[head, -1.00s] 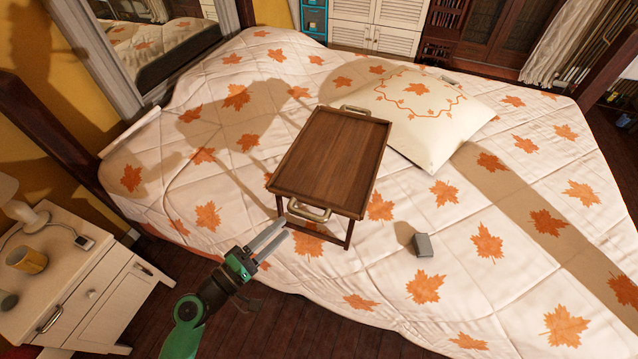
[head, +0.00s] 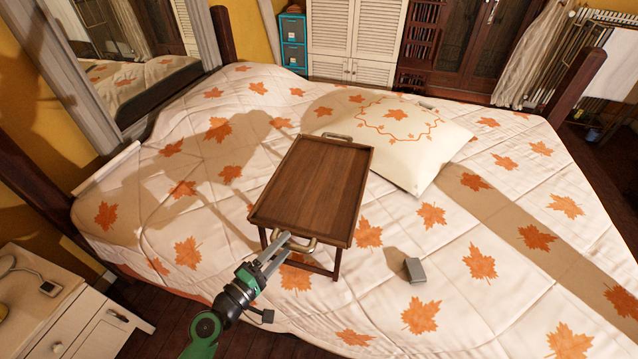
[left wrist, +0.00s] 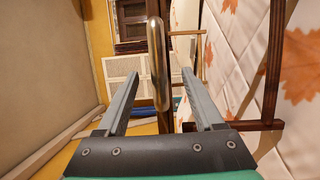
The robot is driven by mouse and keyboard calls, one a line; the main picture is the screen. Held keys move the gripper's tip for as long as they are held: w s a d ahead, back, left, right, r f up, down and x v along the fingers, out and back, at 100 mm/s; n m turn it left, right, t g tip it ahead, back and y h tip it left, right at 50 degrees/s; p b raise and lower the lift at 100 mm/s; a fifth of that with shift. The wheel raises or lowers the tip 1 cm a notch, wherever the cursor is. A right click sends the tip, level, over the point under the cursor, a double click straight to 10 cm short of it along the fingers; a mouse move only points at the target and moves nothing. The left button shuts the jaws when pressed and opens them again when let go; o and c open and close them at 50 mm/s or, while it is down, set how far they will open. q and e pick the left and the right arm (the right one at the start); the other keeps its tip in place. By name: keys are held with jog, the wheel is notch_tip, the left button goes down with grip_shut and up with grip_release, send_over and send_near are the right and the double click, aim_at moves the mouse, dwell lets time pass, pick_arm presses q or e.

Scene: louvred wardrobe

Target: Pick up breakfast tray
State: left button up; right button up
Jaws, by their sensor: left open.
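The breakfast tray (head: 312,190) is a brown wooden bed tray with folding-style legs, standing on the bed. It has a metal handle at each end: the near handle (head: 312,247) and the far handle (head: 337,136). My left gripper (head: 281,243) is at the near end of the tray, with its fingertips at the near handle. In the left wrist view, my left gripper (left wrist: 158,88) is open, and the near handle (left wrist: 157,62) stands upright in the picture between the two fingers. I cannot tell whether either finger touches it. My right gripper is out of view.
The bed (head: 460,235) has a white quilt with orange leaves. A pillow (head: 405,150) lies behind the tray, and a small grey box (head: 415,270) lies to its right. A nightstand (head: 85,315) stands at lower left. A louvred wardrobe (head: 355,45) is at the back.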

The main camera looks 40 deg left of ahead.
pick_arm(q)
jog(key=w, duration=0.3)
jog(key=shift+w+a, duration=0.1)
jog(key=shift+w, duration=0.2)
grip_shut()
dwell(1.1)
